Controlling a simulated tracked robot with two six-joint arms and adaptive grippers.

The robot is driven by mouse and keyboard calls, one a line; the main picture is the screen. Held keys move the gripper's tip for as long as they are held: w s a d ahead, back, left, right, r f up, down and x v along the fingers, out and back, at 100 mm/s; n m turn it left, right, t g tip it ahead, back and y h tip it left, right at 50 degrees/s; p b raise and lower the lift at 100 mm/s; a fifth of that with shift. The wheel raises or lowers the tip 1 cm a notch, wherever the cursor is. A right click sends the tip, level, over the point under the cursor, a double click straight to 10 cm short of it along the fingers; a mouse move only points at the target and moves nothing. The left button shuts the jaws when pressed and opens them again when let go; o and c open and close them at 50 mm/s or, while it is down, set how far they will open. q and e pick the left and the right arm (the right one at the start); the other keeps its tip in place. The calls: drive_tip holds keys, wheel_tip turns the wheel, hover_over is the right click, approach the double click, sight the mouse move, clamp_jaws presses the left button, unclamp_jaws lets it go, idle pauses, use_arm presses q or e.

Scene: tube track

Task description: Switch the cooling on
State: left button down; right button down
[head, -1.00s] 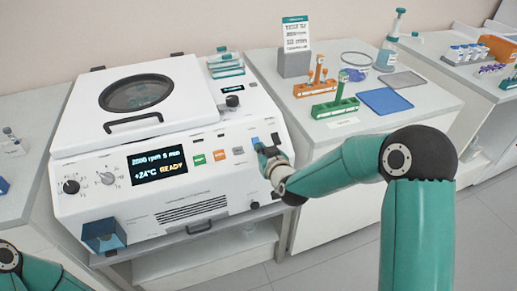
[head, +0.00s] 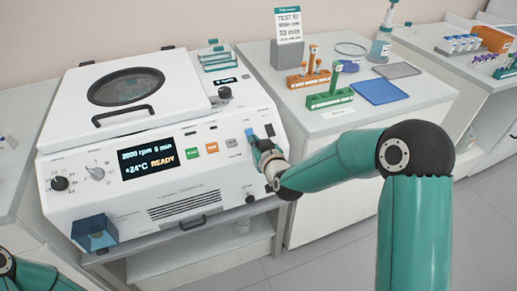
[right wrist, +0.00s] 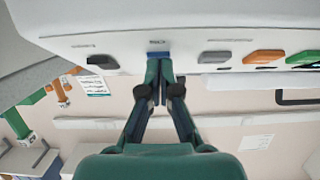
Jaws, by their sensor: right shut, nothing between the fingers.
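The white centrifuge (head: 120,195) stands on the left bench. Its display (head: 150,160) reads 2000 rpm 5 min, +24°C READY. On its sloping front are a green button (head: 188,155), an orange button (head: 212,148), a grey button (head: 231,142), a blue rocker (head: 249,132) and a black switch (head: 269,130). My right gripper (head: 255,144) is shut and empty, its tips at the blue rocker. In the right wrist view the closed fingertips (right wrist: 158,64) partly cover the blue rocker (right wrist: 158,54); I cannot tell whether they touch. My left gripper is out of view.
Two knobs (head: 95,173) sit left of the display, and a black knob (head: 224,93) stands on the top right of the machine. On the right bench are tube racks (head: 330,99), a blue mat (head: 379,92) and a sign (head: 289,25).

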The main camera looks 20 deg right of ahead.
drive_tip(key=shift+s+a+r, duration=0.1)
drive_tip(key=shift+s+r, duration=0.1)
drive_tip(key=shift+r, duration=0.15)
drive_tip(key=b+v, duration=0.1)
drive_tip(key=v, duration=1.1)
drive_tip(key=shift+s+f+b, duration=0.2)
drive_tip(key=shift+s+b, duration=0.1)
drive_tip(key=shift+b, duration=0.1)
